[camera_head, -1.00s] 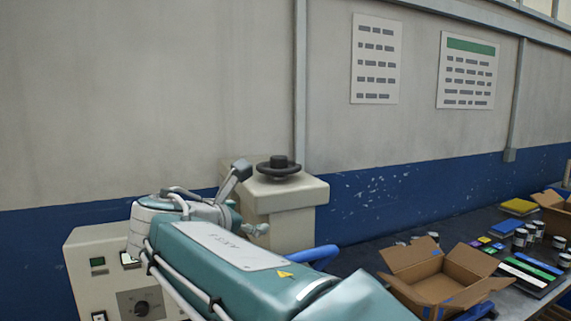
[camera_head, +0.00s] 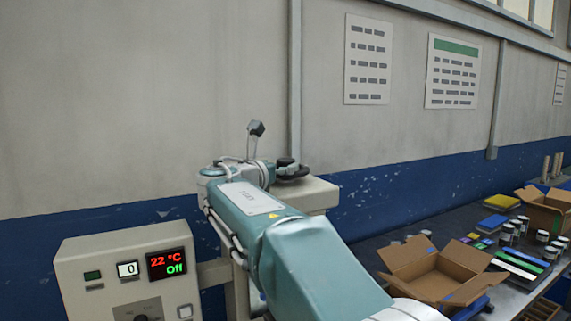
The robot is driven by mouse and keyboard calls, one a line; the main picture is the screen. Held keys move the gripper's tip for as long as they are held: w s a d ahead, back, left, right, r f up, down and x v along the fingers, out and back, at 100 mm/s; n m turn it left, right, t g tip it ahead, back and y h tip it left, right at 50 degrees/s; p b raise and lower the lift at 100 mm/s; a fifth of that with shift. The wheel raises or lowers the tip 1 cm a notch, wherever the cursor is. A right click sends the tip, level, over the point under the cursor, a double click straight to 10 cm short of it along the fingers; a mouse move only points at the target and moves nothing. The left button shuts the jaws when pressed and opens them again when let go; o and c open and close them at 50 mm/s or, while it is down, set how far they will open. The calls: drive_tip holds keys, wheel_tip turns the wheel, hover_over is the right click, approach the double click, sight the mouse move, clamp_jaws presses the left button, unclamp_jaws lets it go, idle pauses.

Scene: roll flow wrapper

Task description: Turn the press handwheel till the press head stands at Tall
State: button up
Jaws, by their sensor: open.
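The black press handwheel (camera_head: 296,173) lies flat on top of the beige press head housing (camera_head: 312,193), near the middle of the head view. My teal arm reaches up to it from the lower right. My gripper (camera_head: 275,168) is open at the wheel's left side, close to its rim. My wrist and arm hide the wheel's left part and much of the housing. I cannot tell whether the fingers touch the wheel. No height scale or Tall mark can be made out.
An open cardboard box (camera_head: 440,272), jars and coloured packs crowd the dark bench at right. Wall space above is free.

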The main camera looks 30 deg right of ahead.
drive_tip(key=shift+x, duration=0.85)
drive_tip(key=shift+w+d, duration=0.3)
drive_tip(key=shift+d, duration=0.2)
drive_tip(key=c, duration=1.1)
drive_tip(key=shift+a, duration=0.1)
drive_tip(key=shift+c, duration=0.2)
drive_tip(key=shift+g, duration=0.3)
drive_tip(key=m+g+h, duration=0.2)
drive_tip(key=m+g, duration=0.1)
drive_tip(key=shift+w+a+g, duration=0.1)
drive_tip(key=shift+w+g, duration=0.1)
drive_tip(key=shift+g, duration=0.1)
drive_tip(key=shift+m+g+h, duration=0.3)
drive_tip(key=shift+m+g, duration=0.75)
drive_tip(key=shift+g, duration=0.6)
drive_tip(key=shift+m+g+h, duration=0.3)
drive_tip(key=shift+m+g, duration=0.75)
drive_tip(key=shift+g, duration=0.6)
drive_tip(key=shift+r+m+g, duration=0.1)
drive_tip(key=shift+m+g, duration=0.2)
drive_tip(key=shift+g, duration=0.1)
